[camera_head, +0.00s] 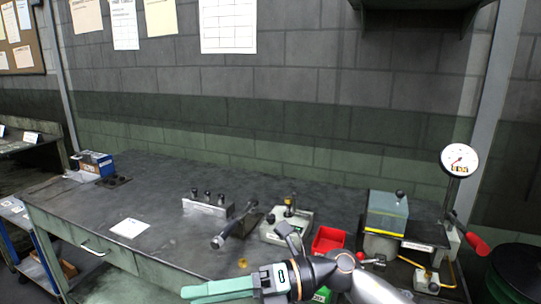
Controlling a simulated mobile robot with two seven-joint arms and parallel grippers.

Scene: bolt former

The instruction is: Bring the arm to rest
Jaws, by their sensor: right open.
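My right arm comes in from the bottom right in the head view. Its gripper (190,293) points left, low in the frame, over the front edge of the workbench. Its green fingers are seen from the side, open, with nothing visible held between them. My left gripper is not in view.
The dark workbench (150,190) holds a block with several pegs (207,206), a lever tool (236,226), a pale fixture (272,236), a red bin (328,240), a clear-topped box (387,214) and a dial gauge (458,160). A white paper (129,228) lies left; the bench's left middle is mostly clear.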

